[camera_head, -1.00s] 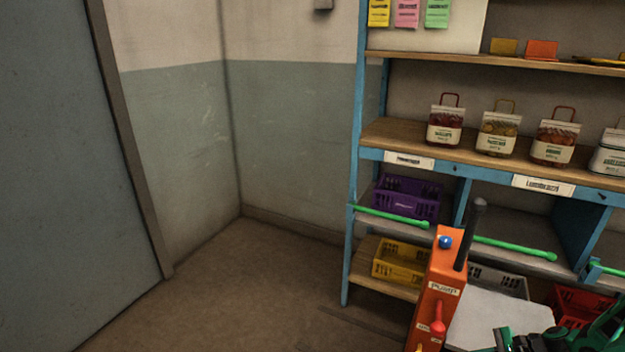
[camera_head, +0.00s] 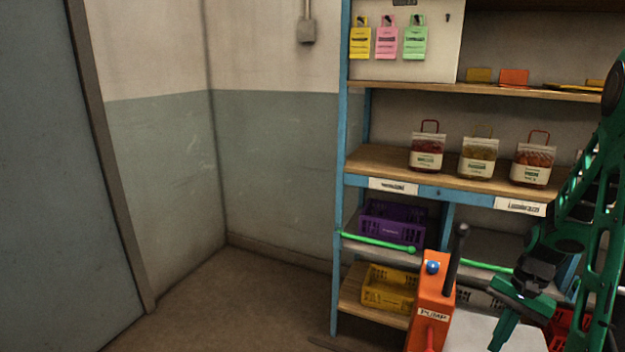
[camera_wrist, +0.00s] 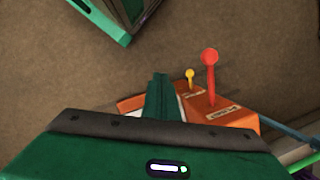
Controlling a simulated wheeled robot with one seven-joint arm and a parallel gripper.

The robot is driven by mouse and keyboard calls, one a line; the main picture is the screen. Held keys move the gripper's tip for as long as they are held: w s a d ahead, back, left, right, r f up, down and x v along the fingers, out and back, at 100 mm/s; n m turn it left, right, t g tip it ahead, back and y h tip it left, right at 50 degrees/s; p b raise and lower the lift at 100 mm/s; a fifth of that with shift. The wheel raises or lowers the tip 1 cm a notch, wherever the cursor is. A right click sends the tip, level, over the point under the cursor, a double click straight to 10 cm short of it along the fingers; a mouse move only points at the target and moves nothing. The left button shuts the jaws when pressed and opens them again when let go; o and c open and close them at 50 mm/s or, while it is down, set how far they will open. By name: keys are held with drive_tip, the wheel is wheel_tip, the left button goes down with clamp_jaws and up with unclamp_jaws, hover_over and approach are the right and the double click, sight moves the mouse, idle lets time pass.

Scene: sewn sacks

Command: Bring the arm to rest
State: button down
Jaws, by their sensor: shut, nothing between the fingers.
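My green arm and gripper (camera_head: 499,335) show at the lower right of the head view, in front of the shelf unit. The fingers point down and left and hold nothing. In the wrist view my gripper (camera_wrist: 160,80) is shut, its fingers together and empty. Beyond the fingers is the orange pump box (camera_wrist: 228,115) with a red lever knob (camera_wrist: 210,58) and a smaller yellow knob (camera_wrist: 190,74). I cannot tell the gap between the fingers and the box.
The orange pump box (camera_head: 432,300) with a dark handle stands left of my gripper. A blue-framed shelf (camera_head: 339,200) holds labelled sacks (camera_head: 428,150), a purple crate (camera_head: 393,222) and a yellow crate (camera_head: 388,290). The floor (camera_head: 235,300) at left is clear.

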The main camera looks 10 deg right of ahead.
drive_tip(key=s+a+r+n+h, duration=0.1)
drive_tip(key=s+a+r+n, duration=0.1)
drive_tip(key=s+a+r, duration=0.2)
drive_tip(key=s+a+r+n+t+h, duration=0.1)
drive_tip(key=s+a+r+n, duration=0.2)
drive_tip(key=s+r, duration=0.8)
drive_tip(key=shift+s+a+r+h, duration=0.2)
drive_tip(key=shift+a+r+h, duration=0.3)
drive_tip(key=shift+a, duration=0.75)
drive_tip(key=shift+r, duration=0.1)
drive_tip(key=shift+w+f, duration=0.25)
drive_tip(key=shift+w, duration=0.35)
